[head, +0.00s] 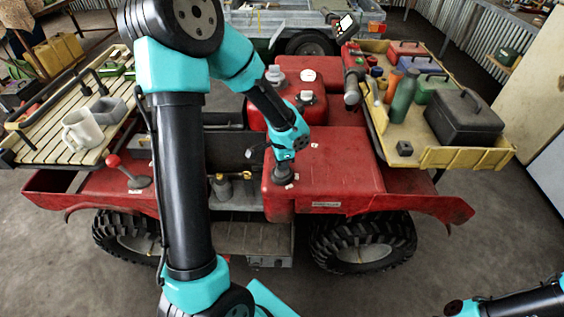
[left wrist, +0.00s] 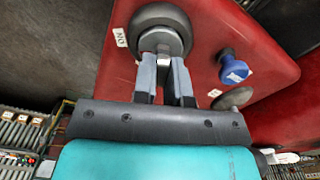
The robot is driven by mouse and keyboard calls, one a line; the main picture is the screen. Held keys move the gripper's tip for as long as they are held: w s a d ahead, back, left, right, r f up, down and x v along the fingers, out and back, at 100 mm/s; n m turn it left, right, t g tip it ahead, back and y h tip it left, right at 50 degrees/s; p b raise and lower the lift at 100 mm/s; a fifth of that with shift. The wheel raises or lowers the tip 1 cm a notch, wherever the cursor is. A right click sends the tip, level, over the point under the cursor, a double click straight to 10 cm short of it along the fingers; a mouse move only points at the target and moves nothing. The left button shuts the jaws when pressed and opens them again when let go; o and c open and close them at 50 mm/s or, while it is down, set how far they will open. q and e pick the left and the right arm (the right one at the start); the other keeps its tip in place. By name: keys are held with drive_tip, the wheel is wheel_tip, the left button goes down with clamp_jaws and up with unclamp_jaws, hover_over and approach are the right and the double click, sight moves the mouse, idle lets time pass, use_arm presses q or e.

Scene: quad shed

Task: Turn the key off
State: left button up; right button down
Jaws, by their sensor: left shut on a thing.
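In the left wrist view, a dark round key switch (left wrist: 160,20) sits on a red panel, with a small "ON" label (left wrist: 120,37) at its left. A grey key (left wrist: 160,41) stands out of it. My left gripper (left wrist: 166,68) is shut on the key, which is partly hidden between the fingers. In the head view my left gripper (head: 284,172) reaches down to the front left of the red quad body (head: 330,165); the key is hidden there. Only part of my right arm shows at the bottom right; its gripper is not visible.
A blue knob (left wrist: 233,68) sits on the panel, right of the switch. A red-knobbed lever (head: 114,161) stands left of my left arm. The yellow tray (head: 450,160) holds bottles and a black toolbox (head: 463,118).

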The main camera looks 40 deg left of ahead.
use_arm(q)
clamp_jaws()
drive_tip(key=shift+n, duration=2.4)
